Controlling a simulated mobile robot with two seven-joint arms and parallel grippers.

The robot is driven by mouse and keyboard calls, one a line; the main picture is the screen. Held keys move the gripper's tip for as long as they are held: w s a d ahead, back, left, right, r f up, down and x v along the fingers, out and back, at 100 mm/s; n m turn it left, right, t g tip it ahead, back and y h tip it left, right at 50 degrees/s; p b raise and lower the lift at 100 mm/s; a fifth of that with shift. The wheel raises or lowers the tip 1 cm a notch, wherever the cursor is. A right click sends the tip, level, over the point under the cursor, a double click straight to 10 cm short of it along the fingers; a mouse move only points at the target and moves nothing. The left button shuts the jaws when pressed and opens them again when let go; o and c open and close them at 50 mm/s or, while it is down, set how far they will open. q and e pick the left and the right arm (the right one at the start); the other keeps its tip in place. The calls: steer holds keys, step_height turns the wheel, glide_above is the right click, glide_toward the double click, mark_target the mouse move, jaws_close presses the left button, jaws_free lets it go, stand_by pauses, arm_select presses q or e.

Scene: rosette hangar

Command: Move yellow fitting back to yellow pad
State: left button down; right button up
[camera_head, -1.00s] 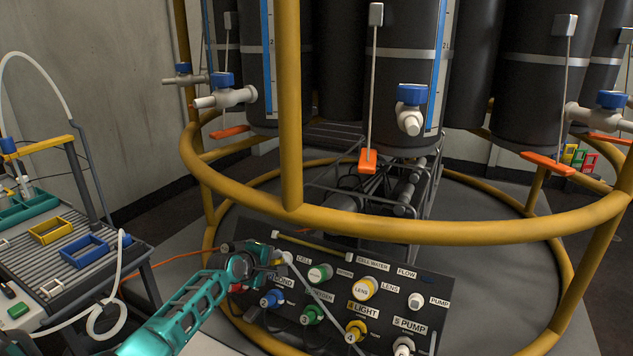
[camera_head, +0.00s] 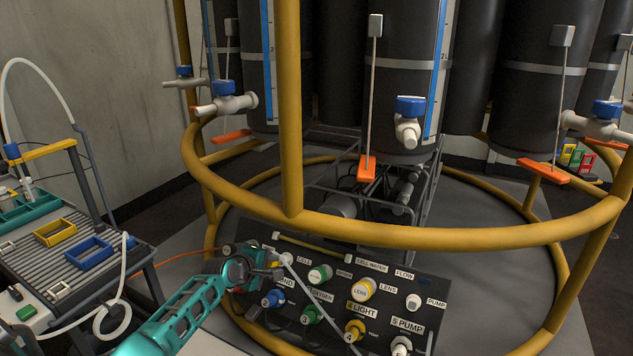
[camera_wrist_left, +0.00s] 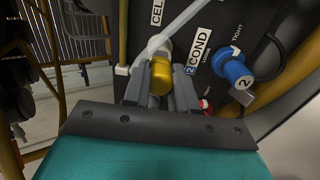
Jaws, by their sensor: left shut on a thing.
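In the left wrist view the yellow fitting (camera_wrist_left: 162,76) sits between the two grey fingers of my left gripper (camera_wrist_left: 163,84), which is shut on it. A white hose (camera_wrist_left: 175,32) runs up from a pale part just behind it. In the head view my left gripper (camera_head: 274,271) is at the upper left of the black control panel, near the CELL and COND labels. The fitting is mostly hidden there by the gripper. A yellow rectangular frame, perhaps the yellow pad (camera_head: 39,239), lies on the ribbed bench at the left. My right gripper is not in view.
The black panel (camera_head: 388,268) carries several coloured knobs, including a blue one (camera_head: 273,298) close to my gripper. A thick yellow ring rail (camera_head: 400,234) passes above the panel. A blue frame (camera_head: 70,254) and a looped white hose (camera_head: 122,285) are at the bench.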

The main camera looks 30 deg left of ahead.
mark_target(269, 264)
arm_select(q)
steer(key=shift+p+v, duration=1.1)
steer(key=shift+p, duration=0.1)
steer(key=shift+p+v, duration=0.8)
steer(key=shift+p, duration=0.1)
